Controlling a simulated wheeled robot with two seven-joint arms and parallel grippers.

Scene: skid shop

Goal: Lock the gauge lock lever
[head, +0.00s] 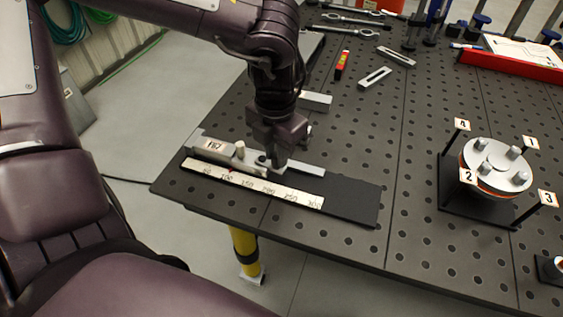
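The gauge (255,184) lies near the front left edge of the perforated table, with a pale scale marked in numbers on a black base. A grey block with a white label (215,147) sits at its left end, with a light upright peg (240,150) beside it. My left gripper (277,163) points down over the middle of the gauge, right of the peg, close to a small dark knob (261,158). The gripper and its wrist hide part of the gauge, and I cannot make out the lock lever clearly. Whether the fingers touch anything is unclear. My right gripper is out of view.
A round flange (495,166) with several studs and numbered tags stands at right. A grey block (315,101) lies behind the gripper. The table middle is mostly clear.

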